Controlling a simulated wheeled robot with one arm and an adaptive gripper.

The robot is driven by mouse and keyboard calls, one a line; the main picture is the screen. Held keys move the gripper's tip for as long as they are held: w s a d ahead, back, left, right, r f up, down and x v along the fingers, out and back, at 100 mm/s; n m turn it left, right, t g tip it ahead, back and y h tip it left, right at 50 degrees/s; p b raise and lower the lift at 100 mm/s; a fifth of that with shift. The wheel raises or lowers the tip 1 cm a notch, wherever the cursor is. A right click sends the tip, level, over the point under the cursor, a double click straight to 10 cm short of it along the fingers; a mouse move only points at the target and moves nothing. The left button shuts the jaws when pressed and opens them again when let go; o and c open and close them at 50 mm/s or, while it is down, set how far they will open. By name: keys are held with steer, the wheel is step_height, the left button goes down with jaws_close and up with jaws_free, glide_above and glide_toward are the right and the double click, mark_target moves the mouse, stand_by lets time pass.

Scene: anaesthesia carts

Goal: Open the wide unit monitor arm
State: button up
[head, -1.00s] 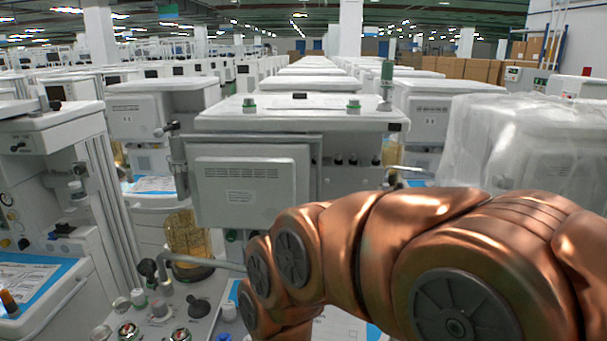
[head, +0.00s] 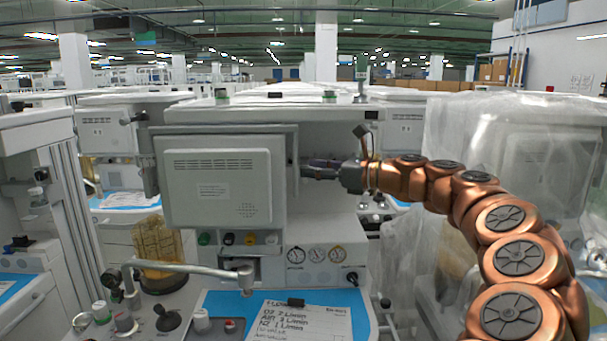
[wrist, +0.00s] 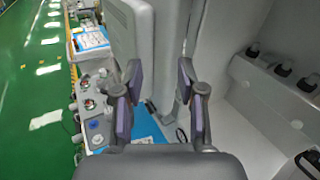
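The wide unit's monitor (head: 217,185) is a flat grey panel on the front of the white anaesthesia cart, left of centre in the head view. Its pale side and edge show at the top of the wrist view (wrist: 121,30). My gripper (head: 312,170) is at the monitor's right edge. In the wrist view, the two purple-padded fingers (wrist: 160,80) are spread apart, with nothing clearly held between them. The monitor lies up and left of the gap; whether a finger touches it I cannot tell. The monitor arm joint behind the panel is mostly hidden.
A work surface with a blue mat and paper (head: 295,318) lies below the monitor. A jointed metal rod (head: 190,268) and a yellow canister (head: 158,250) stand at lower left. A plastic-covered unit (head: 480,170) is close on the right, behind my arm.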

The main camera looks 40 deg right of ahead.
steer(key=d+m+h, duration=0.1)
steer(key=d+m, duration=0.1)
steer(key=d, duration=0.2)
steer(key=p+x, duration=0.1)
steer(key=x, duration=0.6)
steer(key=shift+t, duration=0.4)
steer(key=shift+s+a, duration=0.1)
jaws_close()
